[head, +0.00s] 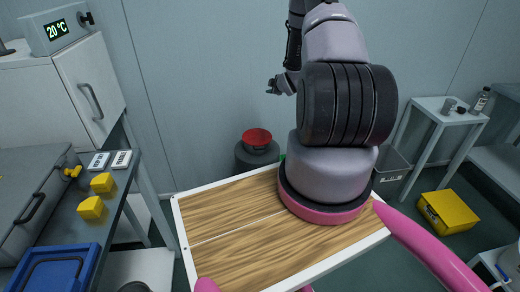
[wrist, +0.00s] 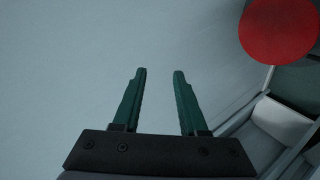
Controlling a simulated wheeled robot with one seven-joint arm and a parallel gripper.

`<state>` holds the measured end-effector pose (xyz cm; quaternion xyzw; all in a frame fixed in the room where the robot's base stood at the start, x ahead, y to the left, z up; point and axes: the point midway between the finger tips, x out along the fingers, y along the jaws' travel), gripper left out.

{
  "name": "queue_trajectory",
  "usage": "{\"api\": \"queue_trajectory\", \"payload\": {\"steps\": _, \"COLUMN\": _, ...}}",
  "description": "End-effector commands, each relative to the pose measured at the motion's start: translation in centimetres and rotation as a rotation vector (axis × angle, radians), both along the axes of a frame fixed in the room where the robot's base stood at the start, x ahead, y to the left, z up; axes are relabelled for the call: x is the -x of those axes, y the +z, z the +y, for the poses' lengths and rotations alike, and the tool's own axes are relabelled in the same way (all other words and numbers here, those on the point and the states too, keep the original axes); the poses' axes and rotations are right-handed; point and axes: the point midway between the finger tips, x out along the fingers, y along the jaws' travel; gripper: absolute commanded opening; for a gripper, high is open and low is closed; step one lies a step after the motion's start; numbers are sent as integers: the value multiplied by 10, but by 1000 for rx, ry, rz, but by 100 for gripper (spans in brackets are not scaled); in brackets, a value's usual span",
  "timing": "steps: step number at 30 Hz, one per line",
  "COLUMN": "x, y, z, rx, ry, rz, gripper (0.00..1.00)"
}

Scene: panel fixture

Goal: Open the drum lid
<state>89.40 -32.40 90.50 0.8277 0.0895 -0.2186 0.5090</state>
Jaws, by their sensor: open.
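The drum (head: 257,160) is a dark round container standing on the floor against the back wall. Its red lid (head: 257,137) sits on top as a round disc; I cannot tell from here whether it is seated or loose. The red disc in the upper right corner of the wrist view (wrist: 281,29) looks like the same lid, cut by the frame edge. My gripper (wrist: 159,72) has two green fingers spread apart with nothing between them. In the head view my gripper (head: 274,86) is small, above and slightly right of the lid, clear of it.
A grey bench on the left holds yellow blocks (head: 91,208) and a blue tray (head: 56,268). A white cabinet (head: 92,85) stands behind it. A grey bin (head: 391,171) and a yellow box (head: 449,211) are on the right. Pale wall fills most of the wrist view.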

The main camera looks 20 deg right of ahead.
Motion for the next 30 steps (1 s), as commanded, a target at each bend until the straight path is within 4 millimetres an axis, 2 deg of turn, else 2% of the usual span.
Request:
{"api": "queue_trajectory", "payload": {"steps": 1, "x": 9, "y": -38, "z": -2, "rx": 27, "ry": 31, "rz": -6, "gripper": 42}}
{"api": "queue_trajectory", "payload": {"steps": 6, "x": 45, "y": -136, "z": 5, "rx": 138, "ry": 149, "rz": -78, "gripper": 42}}
{"api": "queue_trajectory", "payload": {"steps": 9, "x": 75, "y": -186, "z": 17, "rx": 196, "ry": 208, "rz": -128, "gripper": 42}}
{"api": "queue_trajectory", "payload": {"steps": 13, "x": 114, "y": -235, "z": 37, "rx": 261, "ry": 264, "rz": -190, "gripper": 42}}
{"api": "queue_trajectory", "payload": {"steps": 16, "x": 138, "y": -260, "z": 51, "rx": 296, "ry": 294, "rz": -229, "gripper": 42}}
{"api": "queue_trajectory", "payload": {"steps": 21, "x": 159, "y": -278, "z": 65, "rx": 329, "ry": 317, "rz": -267, "gripper": 42}}
{"api": "queue_trajectory", "payload": {"steps": 26, "x": 149, "y": -282, "z": 69, "rx": 337, "ry": 323, "rz": -276, "gripper": 42}}
{"api": "queue_trajectory", "payload": {"steps": 30, "x": 124, "y": -287, "z": 73, "rx": 337, "ry": 324, "rz": -276, "gripper": 42}}
